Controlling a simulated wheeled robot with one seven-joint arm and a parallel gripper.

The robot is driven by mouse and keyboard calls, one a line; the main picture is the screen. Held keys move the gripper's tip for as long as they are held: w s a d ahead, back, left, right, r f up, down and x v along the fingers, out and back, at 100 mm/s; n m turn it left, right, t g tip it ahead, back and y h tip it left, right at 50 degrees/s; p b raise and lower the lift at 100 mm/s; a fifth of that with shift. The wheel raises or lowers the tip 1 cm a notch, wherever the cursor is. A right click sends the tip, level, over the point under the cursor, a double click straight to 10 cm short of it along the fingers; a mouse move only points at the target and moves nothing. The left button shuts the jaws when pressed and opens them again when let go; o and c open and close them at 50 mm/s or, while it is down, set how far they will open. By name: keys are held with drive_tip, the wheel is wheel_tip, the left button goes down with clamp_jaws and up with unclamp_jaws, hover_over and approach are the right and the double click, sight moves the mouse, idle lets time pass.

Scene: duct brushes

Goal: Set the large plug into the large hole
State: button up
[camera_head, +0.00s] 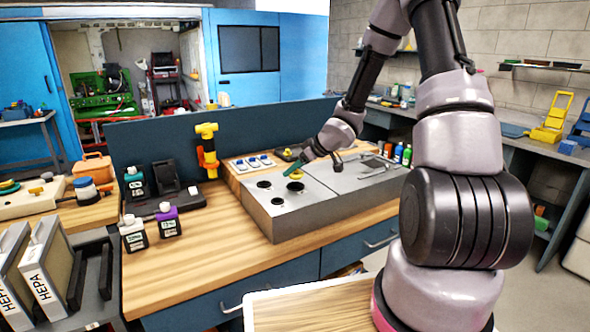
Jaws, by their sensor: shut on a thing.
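A grey metal box (310,211) with round dark holes in its top stands on the wooden bench. The holes differ in size: one at the back left (264,184), one at the right (295,186), and a smaller one at the front (278,201). I cannot tell whether the piece touches the box. Its lower part is hard to make out.
A white tray with blue-and-white pieces (253,163) and a dark tray with a yellow piece (287,153) lie behind the box. Bottles (133,233) stand at the left. The bench front is clear.

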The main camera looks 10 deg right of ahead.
drive_tip(key=o, duration=1)
drive_tip(key=v, duration=1.1)
